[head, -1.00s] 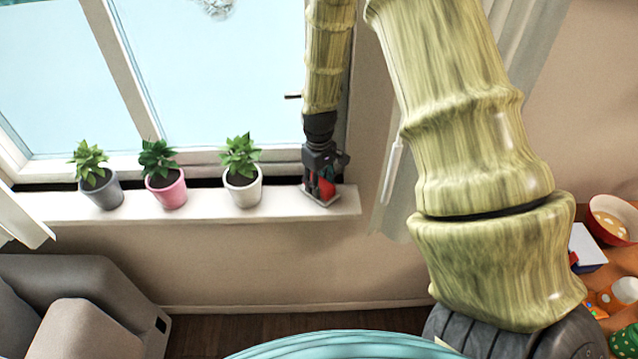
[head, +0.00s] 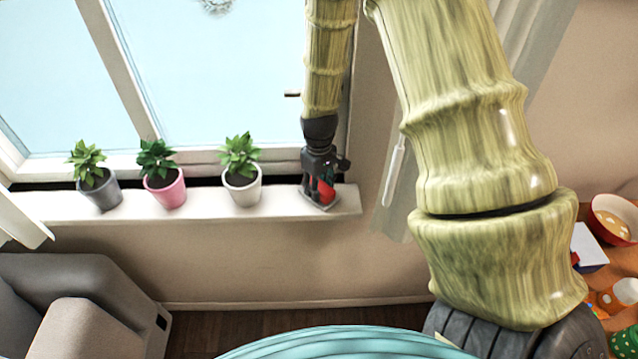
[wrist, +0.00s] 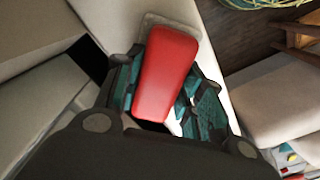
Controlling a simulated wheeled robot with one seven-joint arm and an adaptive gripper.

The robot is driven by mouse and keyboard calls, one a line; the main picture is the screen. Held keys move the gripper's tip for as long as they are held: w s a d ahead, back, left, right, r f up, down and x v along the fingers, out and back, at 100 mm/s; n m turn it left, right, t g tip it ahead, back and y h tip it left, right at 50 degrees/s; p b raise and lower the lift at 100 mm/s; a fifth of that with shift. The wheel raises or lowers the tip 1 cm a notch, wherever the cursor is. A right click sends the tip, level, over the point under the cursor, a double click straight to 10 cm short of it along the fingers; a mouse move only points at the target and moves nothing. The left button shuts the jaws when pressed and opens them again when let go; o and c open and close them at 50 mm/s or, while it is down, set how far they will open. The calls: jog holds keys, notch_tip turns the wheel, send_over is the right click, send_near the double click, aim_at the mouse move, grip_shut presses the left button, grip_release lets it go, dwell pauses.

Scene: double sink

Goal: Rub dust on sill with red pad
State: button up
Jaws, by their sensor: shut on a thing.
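The white window sill (head: 288,205) runs along the bottom of the window. My gripper (head: 321,190) is at its right end, pointing down. It is shut on the red pad (head: 327,192), which sits low between the fingers at the sill surface. In the wrist view my gripper (wrist: 165,85) has a finger on each side of the red pad (wrist: 166,75). A greyish patch (wrist: 170,20) shows around the pad's far end, and it also shows under the gripper in the head view (head: 322,207). I cannot tell if it is dust or the pad's base.
A white pot (head: 242,188), a pink pot (head: 166,190) and a grey pot (head: 101,192) with plants stand on the sill left of my gripper. Bare sill lies between the white pot and my gripper. A window handle (head: 292,95) juts out above. A grey sofa (head: 80,290) stands lower left.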

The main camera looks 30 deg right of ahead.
jog(key=shift+r+p, duration=0.95)
jog(key=shift+r, duration=0.15)
jog(key=shift+s+r, duration=0.1)
jog(key=shift+r, duration=1.7)
jog(key=shift+r, duration=1.55)
jog(key=shift+f, duration=0.15)
jog(key=shift+f+b, duration=1.45)
jog(key=shift+f, duration=1.85)
jog(key=shift+f+b, duration=0.45)
jog(key=shift+f, duration=0.55)
